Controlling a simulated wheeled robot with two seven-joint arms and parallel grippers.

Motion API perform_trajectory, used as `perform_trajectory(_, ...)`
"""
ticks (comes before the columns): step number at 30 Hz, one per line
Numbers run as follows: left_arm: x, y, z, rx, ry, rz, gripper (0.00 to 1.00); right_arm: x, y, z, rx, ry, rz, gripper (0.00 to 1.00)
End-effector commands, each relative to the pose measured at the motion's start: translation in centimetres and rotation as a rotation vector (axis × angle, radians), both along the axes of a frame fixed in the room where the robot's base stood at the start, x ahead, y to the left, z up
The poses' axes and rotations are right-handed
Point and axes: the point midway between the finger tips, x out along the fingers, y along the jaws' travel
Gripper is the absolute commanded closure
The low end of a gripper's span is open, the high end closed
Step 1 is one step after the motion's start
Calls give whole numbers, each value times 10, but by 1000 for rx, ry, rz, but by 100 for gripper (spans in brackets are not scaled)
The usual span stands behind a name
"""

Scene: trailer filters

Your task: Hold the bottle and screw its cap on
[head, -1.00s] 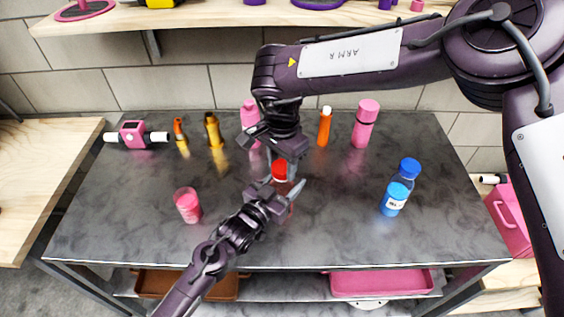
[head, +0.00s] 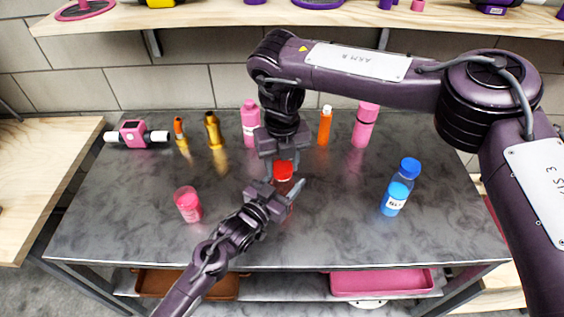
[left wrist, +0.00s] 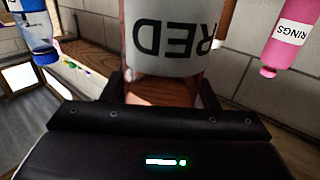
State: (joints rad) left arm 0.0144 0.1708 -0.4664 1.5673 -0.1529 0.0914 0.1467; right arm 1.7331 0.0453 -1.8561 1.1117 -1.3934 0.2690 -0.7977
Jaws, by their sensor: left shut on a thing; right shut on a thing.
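A clear bottle with a red cap (head: 284,170) stands near the middle of the grey table. In the left wrist view its white label (left wrist: 175,38) reads "RED" upside down. My left gripper (head: 281,197) reaches in from the lower left and is shut on the bottle's body, whose lower part is mostly hidden in the head view. My right gripper (head: 283,160) comes straight down from above and is shut on the red cap at the bottle's top. I cannot tell whether the cap is fully seated on the neck.
A blue bottle (head: 399,188) stands to the right, and a pink jar (head: 188,204) to the left. Several bottles line the back, including a pink one (head: 365,124), an orange one (head: 324,127) and a gold one (head: 214,130). Bare table lies between the red-capped bottle and the blue bottle.

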Motion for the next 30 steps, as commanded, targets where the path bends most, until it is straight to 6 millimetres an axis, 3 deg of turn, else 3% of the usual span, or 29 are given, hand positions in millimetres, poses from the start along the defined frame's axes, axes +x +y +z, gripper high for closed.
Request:
perform_trajectory(6, -1, -1, 0, 1, 1, -3, 100, 1, -1, 0, 1, -2, -537, 85)
perform_trajectory(18, -1, -1, 0, 0, 0, -3, 100, 2, -2, 0, 1, -5, -1405, 85)
perform_trajectory(20, -1, -1, 0, 0, 0, -3, 100, 2, -2, 0, 1, -5, -1493, 85)
perform_trajectory(24, -1, -1, -1, 1, 1, -3, 100, 2, -2, 0, 1, -5, -1490, 85)
perform_trajectory(25, -1, -1, -1, 1, 1, -3, 100, 2, -2, 0, 1, -5, -1490, 56)
perform_trajectory(30, -1, -1, -1, 1, 1, -2, 100, 1, -1, -1, 0, -3, -1488, 34)
